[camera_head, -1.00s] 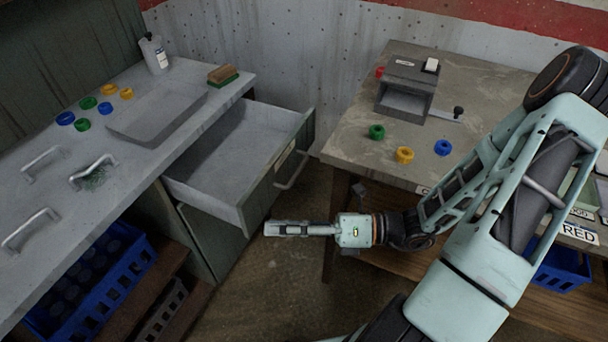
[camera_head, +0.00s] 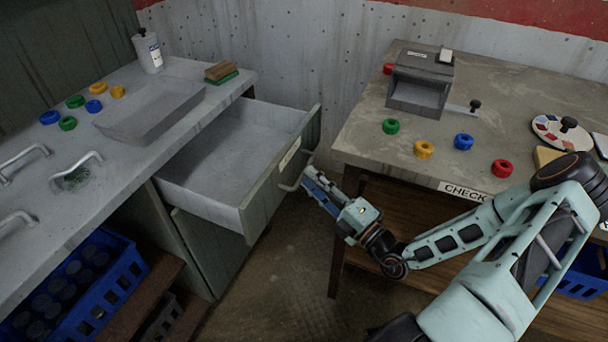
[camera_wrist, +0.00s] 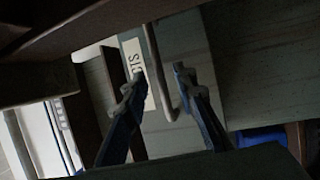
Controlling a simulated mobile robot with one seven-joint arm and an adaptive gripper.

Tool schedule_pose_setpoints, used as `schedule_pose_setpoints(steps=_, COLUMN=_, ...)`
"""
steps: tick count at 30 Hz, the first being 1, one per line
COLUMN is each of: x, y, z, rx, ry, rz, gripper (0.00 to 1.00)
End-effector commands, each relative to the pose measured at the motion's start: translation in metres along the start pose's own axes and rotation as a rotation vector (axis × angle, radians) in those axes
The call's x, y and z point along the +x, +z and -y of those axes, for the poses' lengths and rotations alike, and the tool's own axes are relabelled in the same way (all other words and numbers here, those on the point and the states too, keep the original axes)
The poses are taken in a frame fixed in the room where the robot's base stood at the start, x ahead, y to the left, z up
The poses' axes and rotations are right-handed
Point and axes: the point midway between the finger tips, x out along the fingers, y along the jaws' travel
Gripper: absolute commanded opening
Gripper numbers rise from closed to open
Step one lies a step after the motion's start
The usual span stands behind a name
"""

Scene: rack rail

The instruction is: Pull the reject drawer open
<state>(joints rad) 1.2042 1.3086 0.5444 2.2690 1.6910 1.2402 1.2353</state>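The reject drawer (camera_head: 278,186) stands pulled out from the left bench, its grey inside empty. Its front has a pale label (camera_head: 289,154) and a metal bar handle (camera_head: 291,186). In the wrist view the label (camera_wrist: 133,62) reads "...CTS" and the handle (camera_wrist: 158,68) hangs between my fingers. My gripper (camera_head: 308,178) is at the handle, just outside the drawer front. In the wrist view my gripper (camera_wrist: 161,84) is open, one blue-backed finger on each side of the bar, with gaps visible. I cannot tell whether either finger touches it.
The right table (camera_head: 365,140) carries a grey printer-like box (camera_head: 420,85) and several coloured rings; its edge is close to my arm. The left bench (camera_head: 120,168) holds rings, a tray, a bottle and a brush. A blue crate (camera_head: 115,285) sits below. Floor is clear before the drawer.

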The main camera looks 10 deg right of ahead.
Motion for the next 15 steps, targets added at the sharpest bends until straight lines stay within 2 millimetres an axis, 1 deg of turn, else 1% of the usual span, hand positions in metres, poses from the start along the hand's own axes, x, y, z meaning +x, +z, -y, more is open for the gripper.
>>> schedule_pose_setpoints(steps=1, x=0.009, y=-0.001, z=0.001, rx=0.000, ry=0.002, rz=-0.003, gripper=0.26)
schedule_pose_setpoints(steps=3, x=0.018, y=-0.001, z=0.001, rx=-0.001, ry=0.000, rz=-0.003, gripper=0.26)
schedule_pose_setpoints(steps=6, x=0.027, y=-0.001, z=0.001, rx=-0.001, ry=0.000, rz=-0.002, gripper=0.26)
schedule_pose_setpoints(steps=10, x=0.033, y=-0.001, z=0.000, rx=-0.001, ry=0.000, rz=-0.001, gripper=0.26)
schedule_pose_setpoints(steps=15, x=0.034, y=-0.001, z=0.000, rx=-0.001, ry=-0.001, rz=-0.001, gripper=0.26)
